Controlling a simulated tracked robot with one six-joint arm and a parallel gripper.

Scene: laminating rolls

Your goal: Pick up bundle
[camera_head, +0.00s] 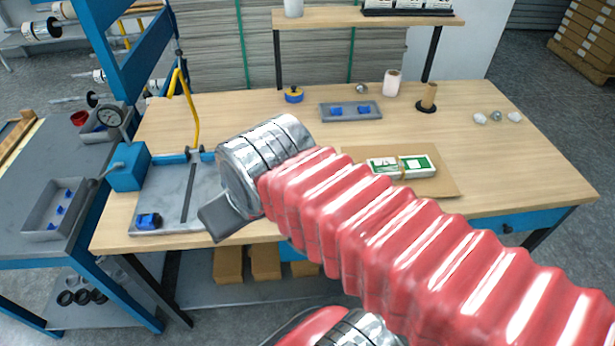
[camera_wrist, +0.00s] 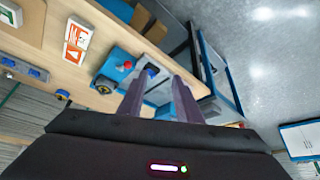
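A flat bundle (camera_head: 402,166), green and white with a pale band around its middle, lies on a brown cardboard sheet (camera_head: 440,185) at the right middle of the wooden table. My arm passes in front of the sheet's near left part. In the wrist view my gripper (camera_wrist: 160,77) has its two fingers apart, with nothing held between them. In the head view my gripper (camera_head: 215,218) points down at the table's front left, well left of the bundle. The wrist view shows an orange and white pack (camera_wrist: 75,43); I cannot tell whether it is the bundle.
A grey cutting board (camera_head: 165,200) with a yellow lever stands at the table's left. A grey tray (camera_head: 350,111) with blue pieces, a white roll (camera_head: 391,83) and a brown roll on a stand (camera_head: 428,97) are at the back. Bare table lies right of the cardboard.

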